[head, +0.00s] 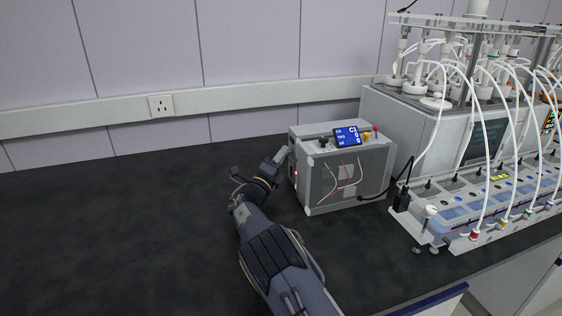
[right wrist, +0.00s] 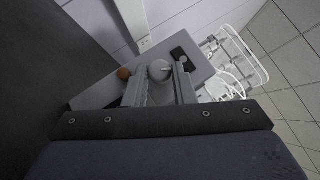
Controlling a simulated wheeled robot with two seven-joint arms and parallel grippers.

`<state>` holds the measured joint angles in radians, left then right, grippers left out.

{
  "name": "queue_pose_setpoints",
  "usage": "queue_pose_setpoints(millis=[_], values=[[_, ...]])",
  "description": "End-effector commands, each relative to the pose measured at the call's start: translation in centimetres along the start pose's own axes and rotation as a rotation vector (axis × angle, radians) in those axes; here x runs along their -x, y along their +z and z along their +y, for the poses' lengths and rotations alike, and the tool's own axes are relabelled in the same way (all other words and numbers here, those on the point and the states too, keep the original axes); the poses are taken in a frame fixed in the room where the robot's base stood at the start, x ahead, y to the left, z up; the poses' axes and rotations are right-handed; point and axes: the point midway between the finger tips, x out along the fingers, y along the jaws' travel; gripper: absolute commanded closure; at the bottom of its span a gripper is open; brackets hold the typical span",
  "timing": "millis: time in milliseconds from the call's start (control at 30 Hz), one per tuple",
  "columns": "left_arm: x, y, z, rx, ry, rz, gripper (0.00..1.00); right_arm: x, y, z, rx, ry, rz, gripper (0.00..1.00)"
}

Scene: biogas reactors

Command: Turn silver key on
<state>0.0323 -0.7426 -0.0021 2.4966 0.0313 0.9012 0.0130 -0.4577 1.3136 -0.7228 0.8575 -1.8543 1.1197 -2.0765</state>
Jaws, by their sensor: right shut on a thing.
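The grey control box (head: 345,172) stands on the dark bench, with a blue-lit screen (head: 347,136) on its top. My right gripper (head: 283,155) is at the box's left side and hides the key from the head view. In the right wrist view, a round silver key (right wrist: 160,70) sits on the box face between my two finger ends. The fingers are shut on it, one on each side. My left gripper is not in view.
An orange-brown round knob (right wrist: 123,73) is beside my fingers on the box face. The reactor rig (head: 470,150) with white tubes stands to the right. A black cable (head: 382,194) runs from the box. The bench on the left is clear.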

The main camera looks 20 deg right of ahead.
Motion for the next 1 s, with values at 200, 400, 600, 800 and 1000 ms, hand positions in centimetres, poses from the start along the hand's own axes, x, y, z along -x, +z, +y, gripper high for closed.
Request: queue_pose_setpoints(millis=[200,400,600,800,1000], values=[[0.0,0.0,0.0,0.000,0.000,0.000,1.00,0.1,-0.1,0.1,0.002,0.004,0.002,0.66],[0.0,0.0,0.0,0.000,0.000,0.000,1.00,0.0,-0.1,0.1,0.002,0.004,0.001,0.56],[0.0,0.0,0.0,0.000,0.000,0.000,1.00,0.2,0.0,0.1,0.003,0.004,0.001,0.56],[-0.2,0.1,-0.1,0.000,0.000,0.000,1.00,2.9,0.1,0.1,0.004,0.005,-0.002,0.56],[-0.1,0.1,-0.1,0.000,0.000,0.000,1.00,7.5,0.7,-1.4,0.002,0.006,-0.003,0.56]])
